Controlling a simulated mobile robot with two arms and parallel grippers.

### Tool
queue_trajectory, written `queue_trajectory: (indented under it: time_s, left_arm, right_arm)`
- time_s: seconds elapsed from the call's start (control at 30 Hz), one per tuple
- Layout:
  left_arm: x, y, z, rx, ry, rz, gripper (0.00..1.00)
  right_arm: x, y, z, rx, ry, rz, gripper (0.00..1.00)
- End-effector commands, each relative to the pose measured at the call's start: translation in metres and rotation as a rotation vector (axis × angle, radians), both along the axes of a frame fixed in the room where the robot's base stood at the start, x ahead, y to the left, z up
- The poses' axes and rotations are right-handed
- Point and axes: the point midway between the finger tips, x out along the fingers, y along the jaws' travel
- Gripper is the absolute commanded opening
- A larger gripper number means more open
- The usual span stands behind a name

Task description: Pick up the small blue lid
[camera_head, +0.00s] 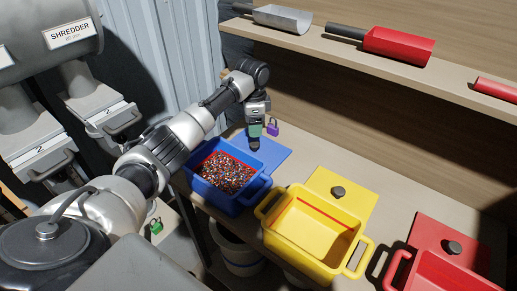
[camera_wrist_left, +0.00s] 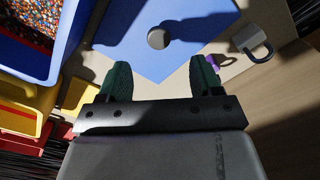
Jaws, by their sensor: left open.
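The small blue lid (camera_head: 272,158) lies flat on the bench behind the blue bin in the head view. My left gripper (camera_head: 255,143) is over the lid, pointing down. In the left wrist view the blue lid (camera_wrist_left: 128,42) fills the top middle, with its round grey knob (camera_wrist_left: 158,39) showing. The green fingers of my left gripper (camera_wrist_left: 160,78) are spread apart with nothing between them. The knob lies ahead of the gap between them. In the head view the gripper hides the knob. My right gripper is not in view.
A blue bin (camera_head: 203,190) full of coloured scraps stands in front of the lid. A purple padlock (camera_head: 272,129) is close behind the gripper. A yellow bin (camera_head: 290,251), yellow lid (camera_head: 357,203) and red lid (camera_head: 432,233) are to the right. A shelf with scoops (camera_head: 398,45) is above.

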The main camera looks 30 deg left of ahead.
Motion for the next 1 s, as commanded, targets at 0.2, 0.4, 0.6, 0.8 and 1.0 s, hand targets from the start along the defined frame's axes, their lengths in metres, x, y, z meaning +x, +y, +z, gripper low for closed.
queue_trajectory:
  time_s: [0.2, 0.4, 0.6, 0.8, 1.0]
  left_arm:
    - [0.0, -0.001, -0.031, 0.001, 0.0, -0.001, 0.65]
    - [-0.001, -0.002, -0.048, 0.001, 0.0, -0.002, 0.65]
    - [-0.001, -0.003, -0.078, 0.003, 0.0, -0.001, 0.65]
    - [-0.001, -0.003, -0.087, 0.003, -0.004, -0.002, 0.65]
    - [-0.001, -0.003, -0.086, 0.003, -0.004, -0.002, 0.56]
  right_arm:
    - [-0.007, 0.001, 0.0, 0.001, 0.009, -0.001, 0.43]
    - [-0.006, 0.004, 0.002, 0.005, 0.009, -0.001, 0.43]
    - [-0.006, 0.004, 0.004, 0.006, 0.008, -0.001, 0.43]
    - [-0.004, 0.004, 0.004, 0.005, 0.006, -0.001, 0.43]
    - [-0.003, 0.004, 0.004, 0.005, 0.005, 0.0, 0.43]
